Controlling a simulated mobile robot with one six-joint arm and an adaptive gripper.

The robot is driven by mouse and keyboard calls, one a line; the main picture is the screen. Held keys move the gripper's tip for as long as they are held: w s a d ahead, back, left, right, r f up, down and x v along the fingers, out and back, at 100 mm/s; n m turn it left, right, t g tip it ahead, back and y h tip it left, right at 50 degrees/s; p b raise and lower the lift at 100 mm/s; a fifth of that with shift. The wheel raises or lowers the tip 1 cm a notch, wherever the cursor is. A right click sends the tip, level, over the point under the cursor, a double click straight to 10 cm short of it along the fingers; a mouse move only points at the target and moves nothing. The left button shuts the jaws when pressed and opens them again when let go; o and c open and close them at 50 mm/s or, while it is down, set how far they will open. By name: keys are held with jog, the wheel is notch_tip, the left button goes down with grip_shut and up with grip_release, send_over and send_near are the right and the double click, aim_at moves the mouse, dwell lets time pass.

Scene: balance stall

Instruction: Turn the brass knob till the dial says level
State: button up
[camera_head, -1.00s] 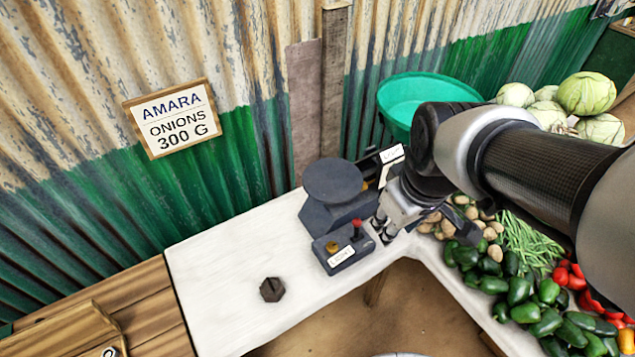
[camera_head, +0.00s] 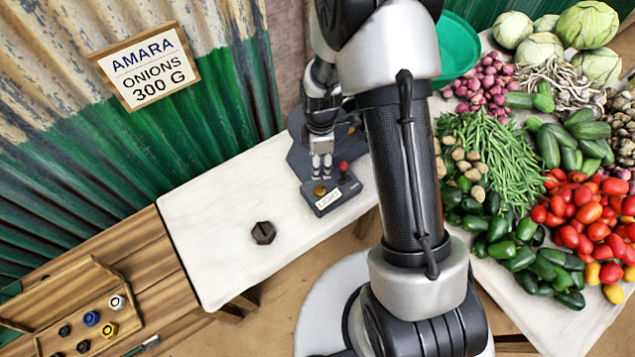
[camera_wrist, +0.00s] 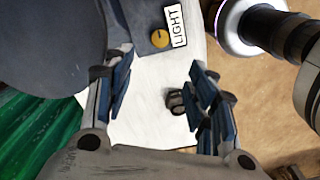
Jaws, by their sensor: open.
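The brass knob (camera_head: 320,190) sits on the dark control box of the balance (camera_head: 300,160), left of a red-topped lever (camera_head: 343,166) and by a LIGHT label. In the wrist view the brass knob (camera_wrist: 159,38) shows beyond my fingertips, with a short dark mark on it. My gripper (camera_head: 321,172) points down just behind the knob in the head view. In the wrist view its fingers (camera_wrist: 160,80) are apart with nothing between them, and do not touch the knob. The dial's reading is hidden; my arm covers part of the balance.
A dark hexagonal weight (camera_head: 263,232) stands on the white counter (camera_head: 215,225). A wooden tray (camera_head: 45,345) of small weights lies lower left. Vegetables and a green basin (camera_head: 460,45) fill the right. A sign (camera_head: 145,65) reads AMARA, ONIONS 300 G.

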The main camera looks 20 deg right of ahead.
aim_at(320, 190)
notch_tip(320, 190, down, 16)
jog(key=b, duration=0.2)
jog(key=shift+r+b, duration=0.25)
jog(key=shift+b, duration=0.1)
jog(key=c, duration=1.1)
